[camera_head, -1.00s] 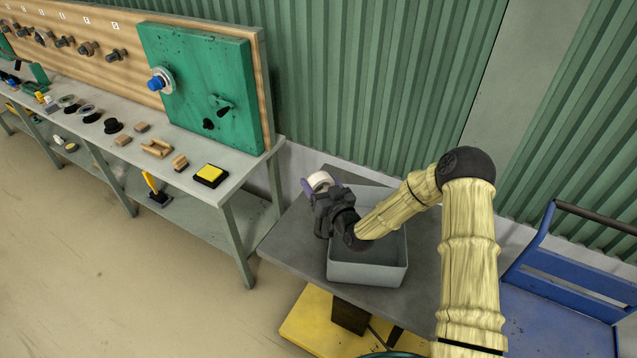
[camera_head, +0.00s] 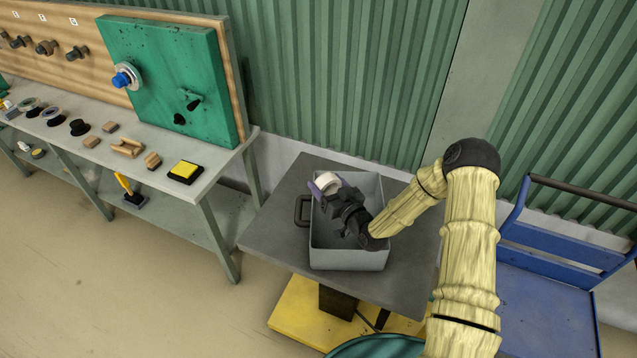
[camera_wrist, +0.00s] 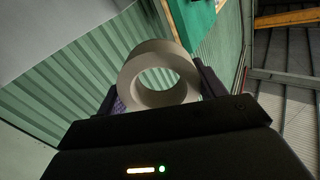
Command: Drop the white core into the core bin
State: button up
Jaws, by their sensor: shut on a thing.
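The white core (camera_head: 327,182) is a short, thick ring held in my gripper (camera_head: 322,189). In the wrist view the core (camera_wrist: 129,76) sits between the two dark fingers, its round hole showing. My gripper is shut on it. In the head view the core and gripper are over the back left part of a grey open bin (camera_head: 345,260) on a dark table; this looks like the core bin. The gripper and wrist hide part of the bin's inside. The bare floor of the bin that shows looks empty.
The dark grey table (camera_head: 270,225) carries the bin, with a dark handle (camera_head: 302,211) at the bin's left side. A workbench (camera_head: 205,185) with a green panel (camera_head: 165,85) stands to the left. A blue cart (camera_head: 550,300) stands at the right. A green corrugated wall (camera_head: 330,80) is behind.

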jog(key=shift+w+d+f+b, duration=0.1)
jog(key=shift+d+f+b, duration=0.25)
jog(key=shift+d+f, duration=0.2)
jog(key=shift+s+d, duration=0.2)
jog(key=shift+a, duration=0.25)
jog(key=shift+s, duration=0.1)
jog(key=o, duration=1.1)
jog(key=shift+d, duration=0.1)
jog(key=shift+r, duration=0.1)
